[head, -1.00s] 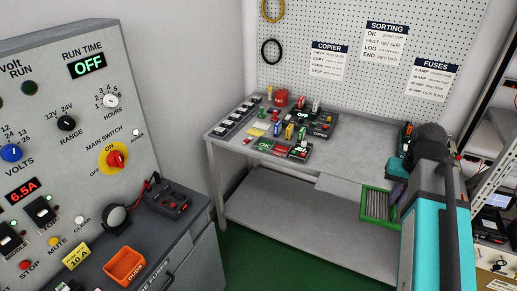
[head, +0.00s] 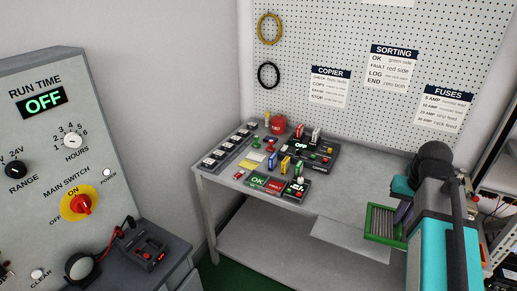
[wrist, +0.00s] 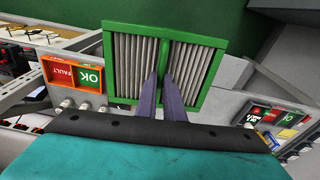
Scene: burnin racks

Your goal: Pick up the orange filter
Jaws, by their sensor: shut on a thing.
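My gripper (wrist: 164,76) is shut on the middle bar of a filter with a green frame (wrist: 108,70) and grey pleats. In the head view this green-framed filter (head: 369,221) hangs in front of the bench, near the right end of its top, clear of the surface. I see no orange-framed filter in either view.
A grey bench (head: 225,188) carries several small devices and a red container (head: 278,125); its right part is mostly bare. A control panel (head: 42,160) and a dark cabinet stand at left. An orange-framed OK/FAULT tray (wrist: 46,72) shows in the wrist view.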

